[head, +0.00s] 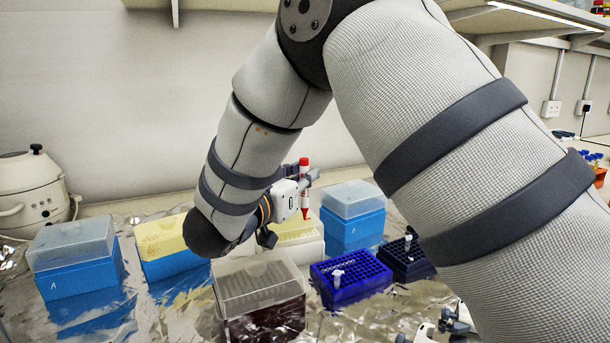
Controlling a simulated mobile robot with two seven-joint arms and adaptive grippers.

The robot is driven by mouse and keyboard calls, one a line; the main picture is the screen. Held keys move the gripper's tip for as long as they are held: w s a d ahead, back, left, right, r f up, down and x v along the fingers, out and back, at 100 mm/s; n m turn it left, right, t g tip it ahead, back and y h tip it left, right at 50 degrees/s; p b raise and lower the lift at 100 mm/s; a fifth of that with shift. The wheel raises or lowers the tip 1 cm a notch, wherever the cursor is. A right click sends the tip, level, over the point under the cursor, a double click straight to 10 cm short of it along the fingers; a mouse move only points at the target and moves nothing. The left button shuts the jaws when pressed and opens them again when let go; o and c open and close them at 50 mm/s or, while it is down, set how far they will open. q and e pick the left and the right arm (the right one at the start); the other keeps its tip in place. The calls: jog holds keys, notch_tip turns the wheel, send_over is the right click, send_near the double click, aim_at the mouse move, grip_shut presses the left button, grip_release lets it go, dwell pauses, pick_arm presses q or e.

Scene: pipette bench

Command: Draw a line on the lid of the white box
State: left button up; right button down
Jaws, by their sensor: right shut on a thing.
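My right gripper (306,183) is shut on a red and white marker (304,200). The marker is upright, with red at its top end and at its lower end. Behind and below the gripper stands a white box (311,246) with a pale yellowish top. My gripper and wrist hide its left part and some of its top. The marker's lower end appears above the box lid; whether it touches cannot be told.
Close around stand a clear-lidded dark box (262,290), a blue tube rack (350,280), a dark rack (405,262), a blue box (353,215), a yellow-topped blue box (165,245) and another blue box (75,260). A white cooker-like device (30,195) stands far left. Foil covers the bench.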

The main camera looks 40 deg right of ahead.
aim_at(304, 158)
jog(key=shift+r, duration=0.1)
dwell(0.7)
jog(key=shift+r, duration=2.55)
jog(key=shift+f, duration=0.1)
